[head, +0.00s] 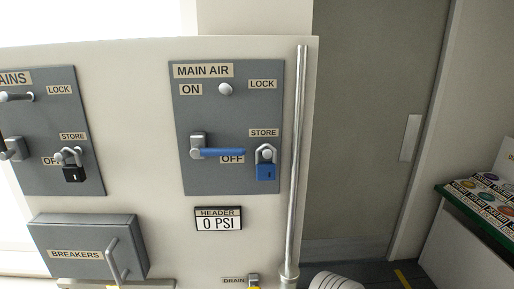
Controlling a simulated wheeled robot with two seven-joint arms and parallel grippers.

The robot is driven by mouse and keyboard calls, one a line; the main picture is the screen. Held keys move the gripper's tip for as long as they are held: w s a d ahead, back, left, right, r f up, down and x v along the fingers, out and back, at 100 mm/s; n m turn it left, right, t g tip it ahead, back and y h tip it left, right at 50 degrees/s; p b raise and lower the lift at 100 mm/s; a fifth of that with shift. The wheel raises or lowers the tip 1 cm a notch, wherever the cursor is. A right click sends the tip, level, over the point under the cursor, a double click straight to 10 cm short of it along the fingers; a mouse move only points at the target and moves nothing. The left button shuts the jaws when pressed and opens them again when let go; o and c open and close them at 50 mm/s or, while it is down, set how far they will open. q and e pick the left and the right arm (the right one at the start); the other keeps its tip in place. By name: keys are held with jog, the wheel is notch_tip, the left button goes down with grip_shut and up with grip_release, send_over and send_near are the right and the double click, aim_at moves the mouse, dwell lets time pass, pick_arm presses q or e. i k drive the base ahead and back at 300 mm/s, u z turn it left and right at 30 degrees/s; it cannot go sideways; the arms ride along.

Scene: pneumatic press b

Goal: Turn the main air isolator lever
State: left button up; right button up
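The main air isolator lever (222,153) has a blue handle and a grey pivot block. It lies level on the grey MAIN AIR panel (215,115), pointing right, across the top of the OFF label (232,159). The ON label (190,89) is at the upper left of the panel, well above the pivot. A blue padlock (265,172) hangs on a peg under the STORE label, just right of the lever's tip. A bare peg (226,89) stands out between ON and LOCK. Neither gripper is in the head view.
The header gauge (219,219) below the panel reads 0 PSI. A vertical metal pipe (296,170) runs right of the panel. At left are the mains panel (60,115) with a black padlock (74,173) and the breakers box (85,250). A door (365,130) stands at right.

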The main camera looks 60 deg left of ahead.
aim_at(195, 153)
jog(key=z, duration=0.05)
jog(key=i, duration=0.1)
jog(key=u, duration=1.3)
